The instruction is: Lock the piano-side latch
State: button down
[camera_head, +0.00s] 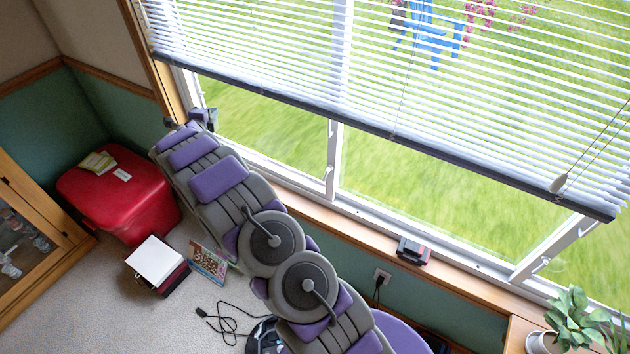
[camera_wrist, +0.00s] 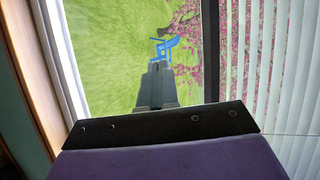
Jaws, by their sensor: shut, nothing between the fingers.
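My gripper (camera_head: 205,117) is at the far end of my outstretched arm, close to the left end of the window in the head view. In the wrist view my gripper (camera_wrist: 157,72) is shut and empty, with its fingers pointing toward the window glass. A small window latch (camera_head: 328,173) sits on the middle frame post, to the right of my gripper and apart from it. Another latch (camera_head: 544,262) sits on the right frame post. No latch shows clearly at the left frame beside my gripper; my gripper may hide that spot. No piano is recognisable in either view.
White blinds (camera_head: 400,90) hang over the upper window. A wooden sill (camera_head: 350,232) runs below, with a small dark red device (camera_head: 413,250) on it. A red bin (camera_head: 120,195), a white-topped box (camera_head: 155,262) and cables (camera_head: 228,322) are on the carpet. A plant (camera_head: 575,320) stands at lower right.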

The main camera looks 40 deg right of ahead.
jog(key=s+d+f+m+g+h, duration=0.3)
jog(key=s+d+f+m+g, duration=0.1)
jog(key=f, duration=0.3)
jog(key=m+g+h, duration=0.1)
jog(key=m+g, duration=0.8)
jog(key=g, duration=0.2)
send_near(324, 179)
jog(key=r+b+x, duration=0.1)
jog(key=b+x, duration=0.3)
jog(key=x, duration=0.2)
jog(key=shift+w+d+f, duration=0.15)
jog(key=shift+d+f, duration=0.3)
jog(key=shift+f, duration=0.1)
jog(key=shift+p, duration=0.5)
jog(key=shift+s+p, duration=0.25)
jog(key=shift+p, duration=0.2)
jog(key=shift+s+d+f+p, duration=0.15)
jog(key=shift+s+f+p, duration=0.15)
jog(key=shift+s+f, duration=0.1)
